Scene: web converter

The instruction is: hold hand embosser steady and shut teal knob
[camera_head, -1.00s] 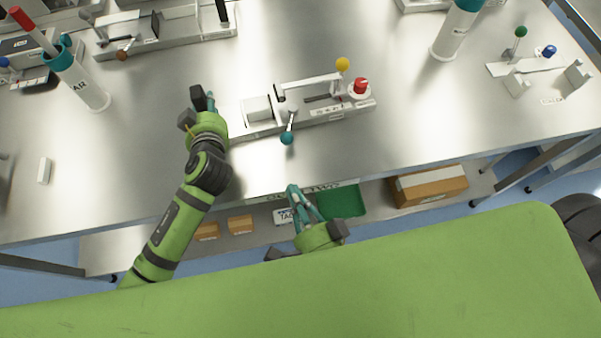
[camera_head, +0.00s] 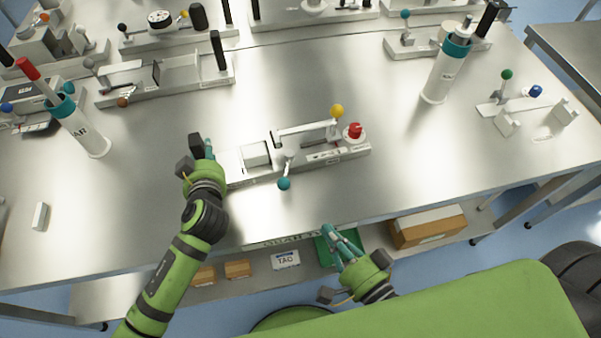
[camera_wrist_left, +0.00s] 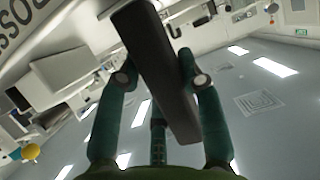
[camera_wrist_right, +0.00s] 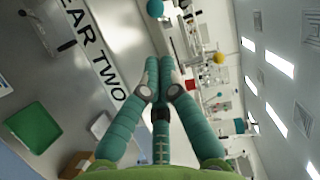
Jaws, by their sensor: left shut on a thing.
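The hand embosser (camera_head: 318,158) is a long light-grey device lying on the metal table. Its teal knob (camera_head: 284,184) sits on a short lever at the embosser's front side, and a teal ball also shows at the top of the right wrist view (camera_wrist_right: 155,8). My left gripper (camera_head: 204,152) is at the embosser's left end, shut on a black upright handle (camera_wrist_left: 155,70). My right gripper (camera_head: 327,231) is in front of the table's front edge, to the right of the teal knob and apart from it. Its fingertips (camera_wrist_right: 160,62) are together and empty.
A yellow knob (camera_head: 337,111) and a red knob (camera_head: 354,131) stand on the embosser's right part. White cylinders (camera_head: 445,72) stand at the left and right of the table. Other devices line the back. A lower shelf holds a green tray (camera_head: 345,250) and boxes.

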